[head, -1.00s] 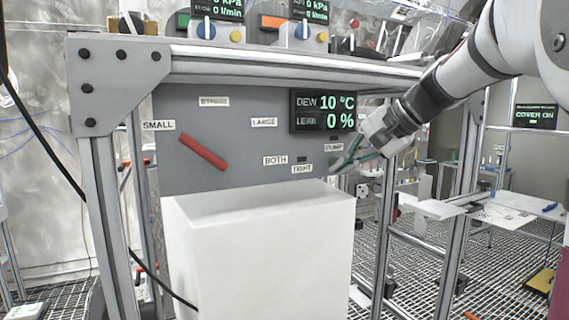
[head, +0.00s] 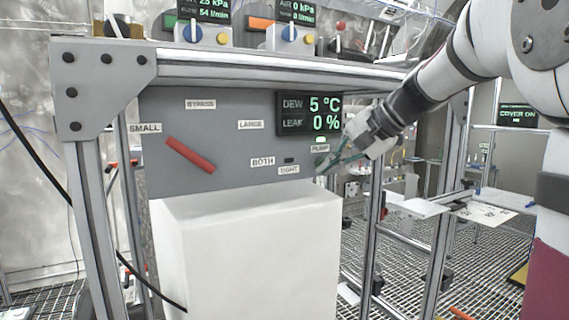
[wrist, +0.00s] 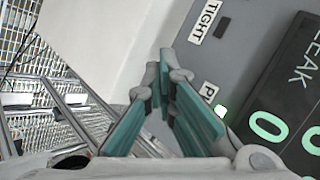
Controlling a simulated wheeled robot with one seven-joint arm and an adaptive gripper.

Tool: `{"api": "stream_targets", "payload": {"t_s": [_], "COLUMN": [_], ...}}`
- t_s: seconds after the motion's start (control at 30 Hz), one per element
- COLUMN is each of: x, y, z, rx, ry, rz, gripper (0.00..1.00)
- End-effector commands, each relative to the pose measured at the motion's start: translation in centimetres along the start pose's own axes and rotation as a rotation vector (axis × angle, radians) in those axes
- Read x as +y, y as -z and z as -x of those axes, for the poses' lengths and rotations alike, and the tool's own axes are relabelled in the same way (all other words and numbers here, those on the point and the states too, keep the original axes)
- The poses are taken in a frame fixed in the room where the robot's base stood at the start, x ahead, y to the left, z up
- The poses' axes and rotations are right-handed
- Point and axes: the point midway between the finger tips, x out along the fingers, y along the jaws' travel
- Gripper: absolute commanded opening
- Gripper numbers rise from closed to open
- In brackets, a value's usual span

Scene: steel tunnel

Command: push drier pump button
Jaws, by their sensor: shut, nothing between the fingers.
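The display reads 5 °C and 0 %. The lit button also shows in the wrist view (wrist: 220,111), to the right of the fingers. My gripper (head: 322,171) is shut and empty, its green fingers just below and right of the PUMP label. In the wrist view, my gripper (wrist: 164,68) has its tips near the panel's lower edge; I cannot tell whether they touch it.
A red handle (head: 190,155) slants on the panel between the SMALL, BYPASS, LARGE and BOTH labels. A dark indicator sits above the TIGHT label (head: 289,170). A white box (head: 245,250) stands below the panel. Metal frame posts (head: 375,230) stand to the right, above grated floor.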

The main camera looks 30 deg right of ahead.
Motion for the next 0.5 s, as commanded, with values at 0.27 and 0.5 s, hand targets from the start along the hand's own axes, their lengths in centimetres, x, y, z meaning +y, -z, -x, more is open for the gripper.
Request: {"api": "stream_targets", "payload": {"t_s": [0.27, 0.5], "x": [0.3, 1.4], "y": [-0.3, -1.4], "z": [0.5, 2.1], "rx": [0.001, 0.001], "ry": [0.0, 0.0], "rz": [0.0, -0.001], "gripper": [0.0, 0.0]}}
